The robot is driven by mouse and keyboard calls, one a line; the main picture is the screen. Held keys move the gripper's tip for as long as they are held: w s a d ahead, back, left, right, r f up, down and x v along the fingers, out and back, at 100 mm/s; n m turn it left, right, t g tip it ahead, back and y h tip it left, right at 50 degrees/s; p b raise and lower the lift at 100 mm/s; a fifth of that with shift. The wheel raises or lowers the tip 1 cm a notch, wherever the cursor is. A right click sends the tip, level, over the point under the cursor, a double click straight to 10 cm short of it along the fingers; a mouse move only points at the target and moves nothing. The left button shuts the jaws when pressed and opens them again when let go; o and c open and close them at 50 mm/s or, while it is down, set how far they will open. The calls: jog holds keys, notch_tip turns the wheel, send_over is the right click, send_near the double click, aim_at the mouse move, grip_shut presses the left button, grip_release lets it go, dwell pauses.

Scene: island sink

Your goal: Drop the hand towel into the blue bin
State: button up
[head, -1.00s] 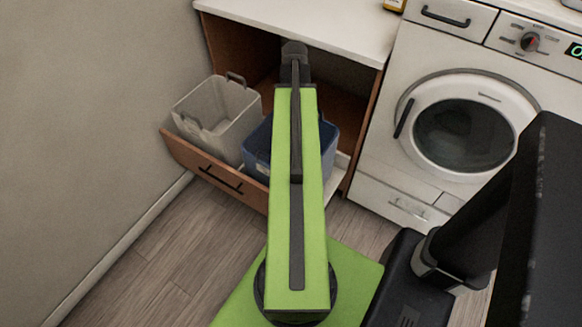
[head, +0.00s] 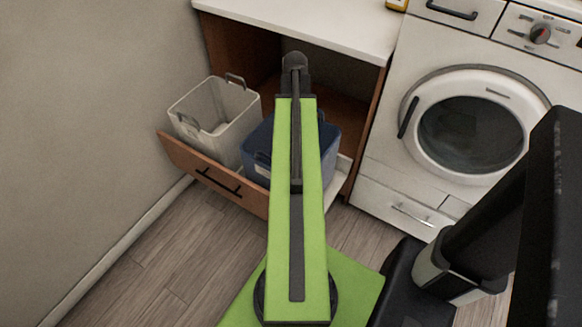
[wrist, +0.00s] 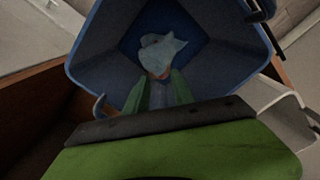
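The blue bin (head: 324,160) stands in the pulled-out drawer, partly hidden behind my green arm in the head view. In the wrist view I look down into the blue bin (wrist: 103,52), with its walls around the view of my fingers. The pale blue hand towel (wrist: 160,48) shows crumpled at and beyond my green fingertips, against the bin's dark floor. My gripper (wrist: 160,76) points into the bin, with bluish cloth or bin colour between its fingers. I cannot tell whether the fingers grip the towel. The head view hides the towel and the fingers.
A light grey bin (head: 212,112) stands left of the blue one in the same wooden drawer (head: 215,178). A white countertop (head: 310,27) hangs over the open cabinet. A washing machine (head: 470,125) is on the right, a wall on the left. Wooden floor is clear in front.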

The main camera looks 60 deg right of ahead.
jog(key=o, duration=1.3)
jog(key=shift+c, duration=0.2)
jog(key=shift+r, duration=0.1)
notch_tip(320, 180, up, 5)
jog(key=p, duration=0.5)
jog(key=shift+r, duration=0.15)
notch_tip(320, 180, up, 18)
jog(key=p, duration=1.8)
jog(key=shift+f, duration=0.25)
